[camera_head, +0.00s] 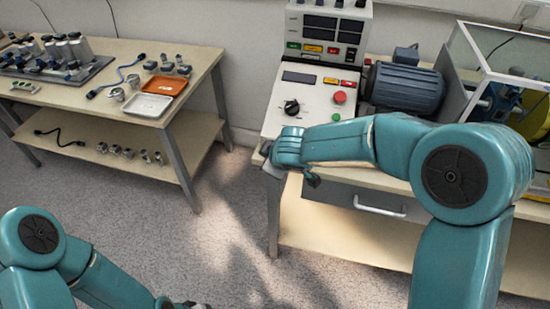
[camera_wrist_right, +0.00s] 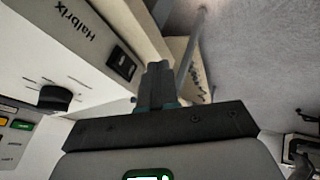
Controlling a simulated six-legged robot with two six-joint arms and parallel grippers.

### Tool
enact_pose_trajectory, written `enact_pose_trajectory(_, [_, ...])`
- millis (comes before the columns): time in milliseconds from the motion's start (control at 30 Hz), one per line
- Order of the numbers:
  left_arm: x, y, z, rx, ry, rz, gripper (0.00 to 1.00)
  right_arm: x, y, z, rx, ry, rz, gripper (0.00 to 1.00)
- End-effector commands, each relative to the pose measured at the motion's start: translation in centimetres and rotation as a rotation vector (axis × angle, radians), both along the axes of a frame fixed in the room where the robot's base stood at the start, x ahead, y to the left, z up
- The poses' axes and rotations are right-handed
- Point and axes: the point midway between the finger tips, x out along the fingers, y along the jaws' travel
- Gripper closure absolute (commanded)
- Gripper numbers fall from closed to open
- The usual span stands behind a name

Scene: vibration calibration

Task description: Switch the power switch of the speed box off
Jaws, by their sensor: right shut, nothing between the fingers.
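The speed box (camera_head: 305,117) is a pale console with a sloped panel on the right-hand bench. Its panel has a black knob (camera_head: 291,107) and a red button (camera_head: 339,97). In the right wrist view the box's side (camera_wrist_right: 75,20) carries the word Halbrix and a black rocker switch (camera_wrist_right: 123,63). I cannot tell which way the rocker is tipped. My right gripper (camera_wrist_right: 157,70) is shut and empty, its tips beside the switch with a small gap in the picture. In the head view the right forearm hides the box's lower front. My left gripper (camera_head: 195,305) barely shows at the bottom edge.
A blue motor (camera_head: 407,88) and a clear-walled guard (camera_head: 500,50) stand right of the box. A drawer with a handle (camera_head: 380,206) is below. The left table (camera_head: 110,58) holds an orange tray (camera_head: 165,85), a white tray (camera_head: 147,105) and small parts. Open floor lies between the benches.

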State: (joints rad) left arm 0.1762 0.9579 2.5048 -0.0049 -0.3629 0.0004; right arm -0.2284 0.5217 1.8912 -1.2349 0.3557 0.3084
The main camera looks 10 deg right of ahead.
Motion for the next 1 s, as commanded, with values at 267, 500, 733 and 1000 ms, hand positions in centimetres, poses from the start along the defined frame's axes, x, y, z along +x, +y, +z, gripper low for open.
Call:
enact_pose_trajectory(267, [0.0,0.0,1.0,0.000,-0.001,0.000,0.31,-2.8,-0.5,4.8,0.002,-0.006,0.001,1.00])
enact_pose_trajectory(500, [0.0,0.0,1.5,0.000,-0.001,0.000,0.31,-4.8,-0.8,7.4,0.002,-0.005,0.001,1.00])
enact_pose_trajectory(733, [0.0,0.0,1.5,0.000,-0.001,0.000,0.31,-5.4,-0.9,7.8,0.001,-0.001,0.002,1.00])
enact_pose_trajectory(1000, [0.0,0.0,1.5,0.000,-0.001,0.000,0.31,-5.5,-0.8,7.8,0.002,-0.002,0.001,1.00])
